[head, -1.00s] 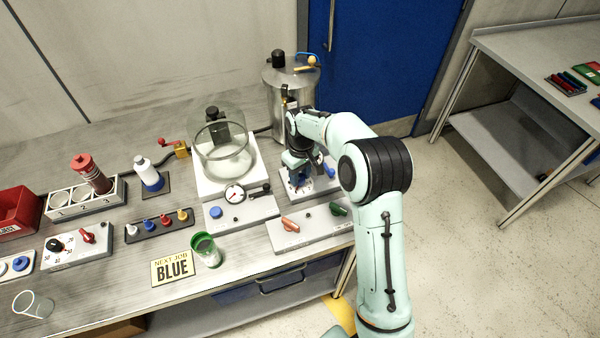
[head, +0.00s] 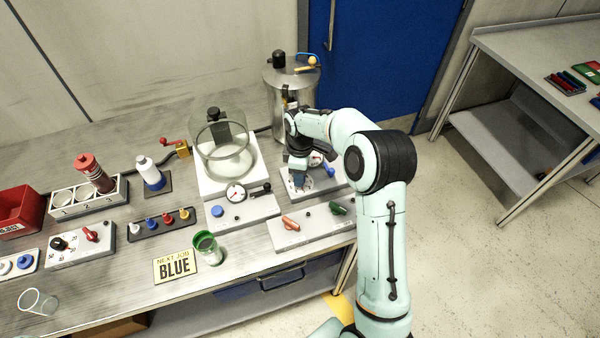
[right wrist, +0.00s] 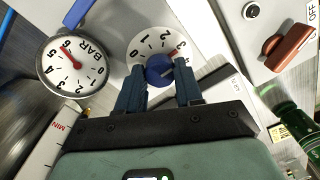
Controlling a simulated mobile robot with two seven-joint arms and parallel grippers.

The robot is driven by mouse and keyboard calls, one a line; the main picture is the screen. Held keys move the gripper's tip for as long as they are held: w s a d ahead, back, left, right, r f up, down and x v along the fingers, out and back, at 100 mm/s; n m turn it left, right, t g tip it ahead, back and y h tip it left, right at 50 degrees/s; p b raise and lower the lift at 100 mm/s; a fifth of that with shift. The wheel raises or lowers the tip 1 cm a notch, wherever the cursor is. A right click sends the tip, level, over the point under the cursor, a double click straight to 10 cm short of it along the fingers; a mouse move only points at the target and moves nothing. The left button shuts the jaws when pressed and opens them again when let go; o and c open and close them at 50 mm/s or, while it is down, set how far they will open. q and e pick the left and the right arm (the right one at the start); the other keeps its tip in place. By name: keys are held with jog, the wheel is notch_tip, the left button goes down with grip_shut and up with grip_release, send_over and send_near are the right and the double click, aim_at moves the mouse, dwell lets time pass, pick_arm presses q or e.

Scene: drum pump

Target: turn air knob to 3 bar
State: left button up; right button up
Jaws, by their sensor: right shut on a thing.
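The blue air knob (right wrist: 158,70) sits in the middle of a white round dial (right wrist: 140,47) numbered from 0, with a red mark near the 3. My right gripper (right wrist: 158,88) is shut on the knob, one dark blue finger on each side. Which number the knob points to is not clear. A round BAR gauge (right wrist: 84,82) lies to the left in the right wrist view, its red needle near the 6. In the head view my right gripper (head: 299,178) reaches down onto the panel (head: 291,188) and hides the knob. My left gripper is not in view.
A steel drum (head: 288,108) stands behind the panel. A glass vessel (head: 222,150) stands to its left. In front is a plate with a red handle (head: 290,222) and a green handle (head: 338,208). A green cup (head: 208,248) stands near the "BLUE" sign (head: 175,266).

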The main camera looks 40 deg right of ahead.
dwell(0.3)
jog(key=o, duration=1)
jog(key=shift+o, duration=0.2)
jog(key=shift+r, duration=0.15)
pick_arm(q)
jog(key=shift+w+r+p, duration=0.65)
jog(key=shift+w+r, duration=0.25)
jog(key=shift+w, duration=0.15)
pick_arm(e)
notch_tip(320, 180, up, 13)
jog(key=shift+w+d, duration=0.15)
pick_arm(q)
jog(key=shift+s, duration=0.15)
